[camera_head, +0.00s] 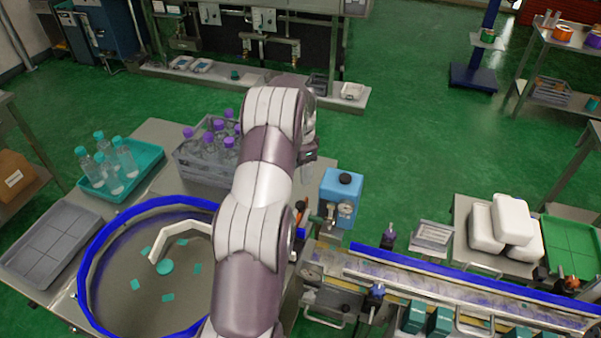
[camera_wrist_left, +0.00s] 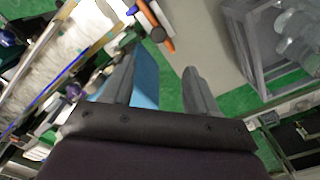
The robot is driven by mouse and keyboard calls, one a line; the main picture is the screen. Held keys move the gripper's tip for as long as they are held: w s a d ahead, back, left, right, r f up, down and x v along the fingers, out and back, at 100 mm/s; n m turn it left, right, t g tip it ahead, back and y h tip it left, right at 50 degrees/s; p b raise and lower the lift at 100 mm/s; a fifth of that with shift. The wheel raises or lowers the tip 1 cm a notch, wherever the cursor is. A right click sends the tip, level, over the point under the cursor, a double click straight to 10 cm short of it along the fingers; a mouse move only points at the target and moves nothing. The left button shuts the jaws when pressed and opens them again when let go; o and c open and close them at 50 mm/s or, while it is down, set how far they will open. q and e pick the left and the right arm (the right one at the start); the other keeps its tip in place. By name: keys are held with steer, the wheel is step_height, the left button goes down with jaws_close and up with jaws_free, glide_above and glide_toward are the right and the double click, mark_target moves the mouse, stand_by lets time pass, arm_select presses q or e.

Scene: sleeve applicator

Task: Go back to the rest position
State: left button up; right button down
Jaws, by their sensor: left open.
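My left arm (camera_head: 262,180) rises from the bottom middle of the head view and bends over the table. Its left gripper (camera_wrist_left: 160,64) shows in the wrist view with its two grey fingers apart and nothing held between them. In the head view the gripper is mostly hidden behind the wrist. A blue tank (camera_head: 342,186) with a black cap stands just right of the arm; part of it (camera_wrist_left: 146,78) shows beyond the fingers in the wrist view. My right gripper is not in view.
A grey crate (camera_head: 190,168) of purple-capped bottles stands left of the arm. A teal tray (camera_head: 100,190) holds teal-capped bottles. A blue-rimmed round table (camera_head: 84,270) carries teal pieces. A conveyor with a blue rail (camera_head: 440,271) runs right. Green floor (camera_head: 410,130) is free beyond.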

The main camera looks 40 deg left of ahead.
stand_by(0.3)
arm_select(q)
steer(key=s+d+n+t+b, duration=0.1)
steer(key=s+d+n+b, duration=0.3)
steer(key=s+d, duration=1.7)
steer(key=d+n, duration=0.1)
steer(key=d, duration=0.3)
steer(key=shift+s+r, duration=0.3)
steer(key=shift+r, duration=0.1)
